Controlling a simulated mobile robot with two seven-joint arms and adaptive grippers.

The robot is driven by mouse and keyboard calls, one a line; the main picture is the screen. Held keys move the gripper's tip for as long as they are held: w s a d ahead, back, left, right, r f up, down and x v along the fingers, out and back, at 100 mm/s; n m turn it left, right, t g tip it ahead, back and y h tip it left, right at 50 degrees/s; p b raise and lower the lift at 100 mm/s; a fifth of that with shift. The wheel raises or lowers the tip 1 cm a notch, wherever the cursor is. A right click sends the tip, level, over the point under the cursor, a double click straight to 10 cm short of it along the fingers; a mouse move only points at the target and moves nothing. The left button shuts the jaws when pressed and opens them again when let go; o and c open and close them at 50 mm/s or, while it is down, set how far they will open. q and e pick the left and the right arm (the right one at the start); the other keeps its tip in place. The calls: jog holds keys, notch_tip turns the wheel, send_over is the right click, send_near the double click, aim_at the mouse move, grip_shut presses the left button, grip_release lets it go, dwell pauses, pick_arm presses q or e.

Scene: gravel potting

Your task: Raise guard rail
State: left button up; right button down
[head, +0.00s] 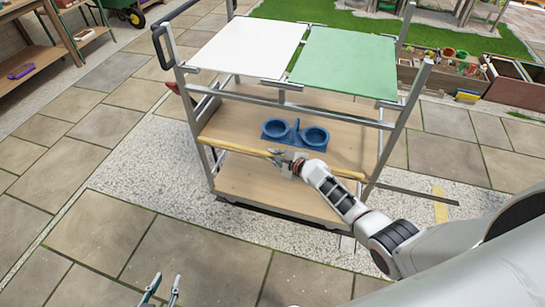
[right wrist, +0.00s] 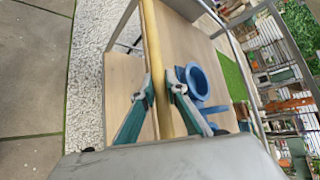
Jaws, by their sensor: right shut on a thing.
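The guard rail is a yellow wooden bar (head: 235,147) running along the front edge of the cart's middle shelf (head: 345,140). In the right wrist view the rail (right wrist: 152,38) passes between the fingers. My right gripper (head: 281,160) is shut on the rail near its middle; the right wrist view shows its teal fingers (right wrist: 164,90) on either side. My left gripper (head: 161,288) is at the bottom of the head view, well away from the cart, with its two fingers apart and nothing between them.
A blue holder with two round cups (head: 295,134) sits on the middle shelf just behind the rail. White (head: 248,45) and green (head: 345,60) panels cover the cart's top, between metal posts. A lower shelf (head: 260,188) lies below. The paving in front is clear.

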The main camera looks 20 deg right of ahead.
jog(key=w+d+r+b, duration=0.1)
jog(key=w+d+r, duration=0.1)
jog(key=w, duration=0.3)
jog(key=shift+d+b, duration=0.4)
jog(key=shift+d, duration=0.3)
jog(key=shift+w+r, duration=0.1)
jog(key=c, duration=2)
grip_release()
jog(key=shift+v, duration=6)
